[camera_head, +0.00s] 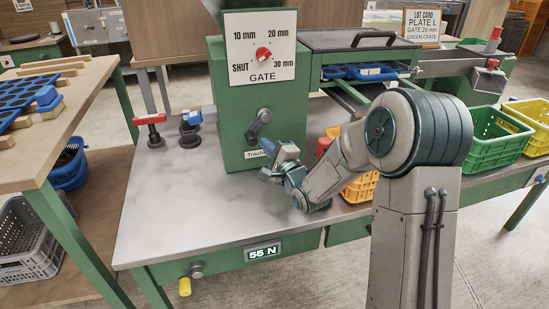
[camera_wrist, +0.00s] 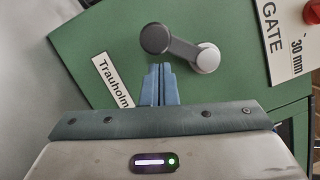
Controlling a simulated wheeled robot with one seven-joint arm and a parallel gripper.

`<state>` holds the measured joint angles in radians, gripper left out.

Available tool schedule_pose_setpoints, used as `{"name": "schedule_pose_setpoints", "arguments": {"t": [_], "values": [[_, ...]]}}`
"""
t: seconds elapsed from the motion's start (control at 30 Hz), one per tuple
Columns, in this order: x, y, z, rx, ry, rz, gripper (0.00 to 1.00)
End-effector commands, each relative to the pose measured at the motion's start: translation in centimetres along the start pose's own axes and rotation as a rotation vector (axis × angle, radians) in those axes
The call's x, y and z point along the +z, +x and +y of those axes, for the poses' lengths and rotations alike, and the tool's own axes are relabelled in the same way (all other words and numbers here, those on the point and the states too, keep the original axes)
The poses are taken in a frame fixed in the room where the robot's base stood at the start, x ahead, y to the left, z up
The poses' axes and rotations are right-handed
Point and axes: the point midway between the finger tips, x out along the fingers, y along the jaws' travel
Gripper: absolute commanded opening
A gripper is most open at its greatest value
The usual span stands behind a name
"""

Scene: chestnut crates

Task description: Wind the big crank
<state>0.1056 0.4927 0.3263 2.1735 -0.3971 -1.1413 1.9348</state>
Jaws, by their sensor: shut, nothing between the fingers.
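A dark crank (camera_head: 259,125) is mounted on the front of the green machine housing, below the white gate dial (camera_head: 261,47). A smaller-looking crank with a yellow handle (camera_head: 185,286) is on the bench's front edge. My gripper (camera_head: 266,147) is in front of the housing, just below the dark crank. In the wrist view its blue fingers (camera_wrist: 160,72) are together and empty, pointing at the crank's underside; contact cannot be told.
A display reading 55 N (camera_head: 263,253) is on the bench front. Small red (camera_head: 151,129) and blue clamps stand left of the housing. Green (camera_head: 494,140), yellow and orange crates are at the right. The bench top (camera_head: 180,215) is clear at front left.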

Motion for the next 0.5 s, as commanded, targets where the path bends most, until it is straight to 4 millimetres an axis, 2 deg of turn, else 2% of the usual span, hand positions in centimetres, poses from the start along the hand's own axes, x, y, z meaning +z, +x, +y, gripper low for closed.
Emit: {"name": "schedule_pose_setpoints", "arguments": {"t": [0.2,0.5], "values": [[0.0,1.6,0.1,0.0,0.0,0.0,0.0],[0.0,1.7,0.0,0.001,0.0,0.001,0.0]]}}
